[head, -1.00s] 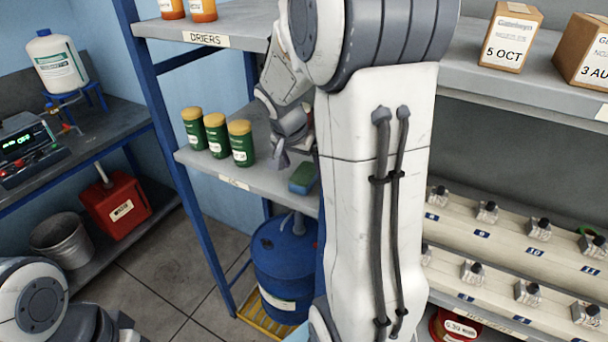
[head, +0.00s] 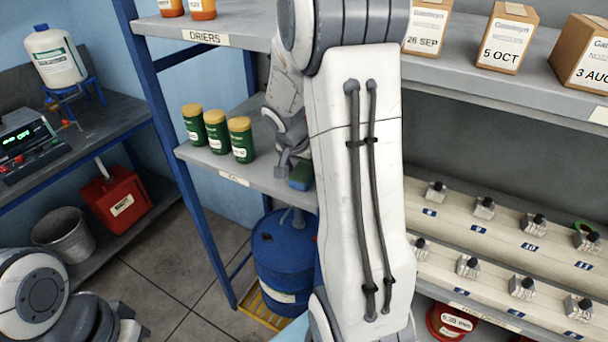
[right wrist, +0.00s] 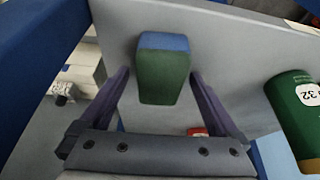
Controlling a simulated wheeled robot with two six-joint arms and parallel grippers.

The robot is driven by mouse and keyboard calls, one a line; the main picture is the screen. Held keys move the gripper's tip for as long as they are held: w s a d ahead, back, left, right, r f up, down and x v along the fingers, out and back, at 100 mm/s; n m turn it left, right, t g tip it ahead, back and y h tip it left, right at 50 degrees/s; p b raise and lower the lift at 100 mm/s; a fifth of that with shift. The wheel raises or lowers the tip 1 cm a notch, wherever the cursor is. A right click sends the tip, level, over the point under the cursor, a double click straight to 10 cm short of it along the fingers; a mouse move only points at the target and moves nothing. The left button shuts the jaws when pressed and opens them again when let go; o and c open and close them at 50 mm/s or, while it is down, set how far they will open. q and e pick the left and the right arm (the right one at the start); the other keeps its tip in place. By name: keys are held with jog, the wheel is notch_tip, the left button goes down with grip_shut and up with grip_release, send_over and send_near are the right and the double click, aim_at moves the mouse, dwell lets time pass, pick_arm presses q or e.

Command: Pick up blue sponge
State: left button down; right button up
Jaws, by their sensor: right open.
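The blue sponge (head: 300,178) lies on the middle shelf near its front edge, partly hidden by my right gripper and arm. In the right wrist view the sponge (right wrist: 163,72) shows a blue face and a green face. My right gripper (head: 287,164) is open and close to the sponge. In the right wrist view the fingers of my right gripper (right wrist: 160,80) stand apart, one to each side of the sponge's near part, with gaps visible. Part of my left arm shows at the lower left of the head view, without its jaws.
Several green canisters with yellow lids (head: 217,131) stand left of the sponge on the shelf (head: 235,175); one canister (right wrist: 297,112) is at the right of the wrist view. A blue shelf post (head: 180,150) is at the left. A blue drum (head: 280,265) stands below.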

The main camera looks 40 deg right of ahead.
jog(key=shift+f, duration=0.1)
jog(key=c, duration=1.4)
jog(key=shift+r+p, duration=0.3)
jog(key=shift+p, duration=0.05)
jog(key=shift+r+b, duration=0.25)
jog(key=shift+b, duration=0.05)
notch_tip(320, 180, up, 2)
jog(key=shift+w+r+b, duration=0.1)
jog(key=shift+r+b, duration=0.15)
jog(key=shift+b, duration=0.3)
jog(key=s+a+b, duration=0.3)
jog(key=s+a, duration=0.1)
jog(key=a, duration=0.4)
jog(key=s+a+b, duration=0.4)
jog(key=a, duration=0.4)
jog(key=shift+a+r, duration=0.15)
